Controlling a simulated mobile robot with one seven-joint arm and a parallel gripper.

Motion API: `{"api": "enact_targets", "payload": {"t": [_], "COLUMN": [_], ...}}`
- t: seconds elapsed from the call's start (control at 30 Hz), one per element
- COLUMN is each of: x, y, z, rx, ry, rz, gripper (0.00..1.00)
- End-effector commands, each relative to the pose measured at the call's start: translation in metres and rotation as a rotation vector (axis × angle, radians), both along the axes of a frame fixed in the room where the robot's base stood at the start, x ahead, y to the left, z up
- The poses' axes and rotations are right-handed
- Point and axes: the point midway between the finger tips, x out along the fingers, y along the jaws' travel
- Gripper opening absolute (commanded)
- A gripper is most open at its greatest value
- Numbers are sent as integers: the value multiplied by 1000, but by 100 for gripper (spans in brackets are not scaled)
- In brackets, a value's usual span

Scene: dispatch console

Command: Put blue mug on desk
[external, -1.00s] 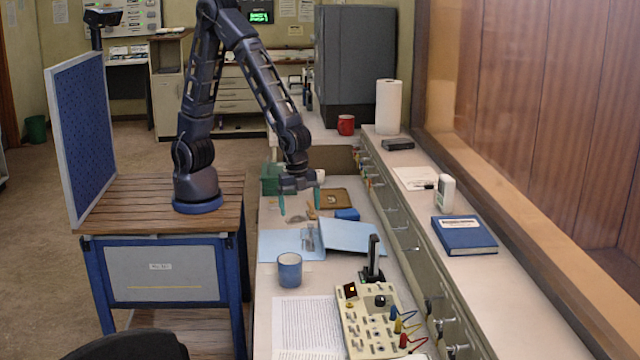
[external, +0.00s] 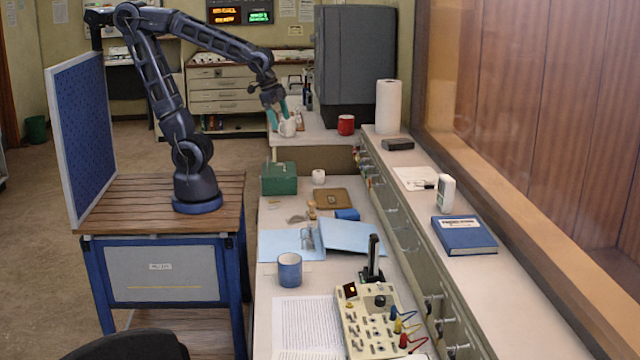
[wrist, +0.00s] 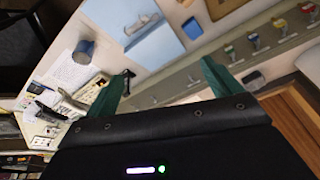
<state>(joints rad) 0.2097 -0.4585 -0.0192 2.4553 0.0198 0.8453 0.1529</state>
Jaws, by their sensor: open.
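The blue mug (external: 289,269) stands upright on the desk (external: 263,305), between the light blue folder and the printed pages. It also shows in the wrist view (wrist: 85,47) at the upper left. My gripper (external: 278,115) is at the far end, raised in front of the back counter and well away from the blue mug. Its teal fingers are apart, and the wrist view shows nothing between them (wrist: 162,75). A white mug-like object (external: 288,128) appears right by the fingertips in the external view; whether they touch it I cannot tell.
A red mug (external: 346,124) and a paper roll (external: 388,106) stand further right. A green box (external: 279,178), an open light blue folder (external: 350,236) and a switch panel (external: 378,318) take up much of the desk. A blue book (external: 464,235) lies on the right ledge.

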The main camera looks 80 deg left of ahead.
Motion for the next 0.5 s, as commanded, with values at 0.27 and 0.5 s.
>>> {"api": "enact_targets", "payload": {"t": [0.27, 0.5], "x": [-54, -83], "y": [53, 72], "z": [25, 31], "rx": [-59, -88], "ry": [-62, -90], "rz": [246, 362], "gripper": [90, 90]}}
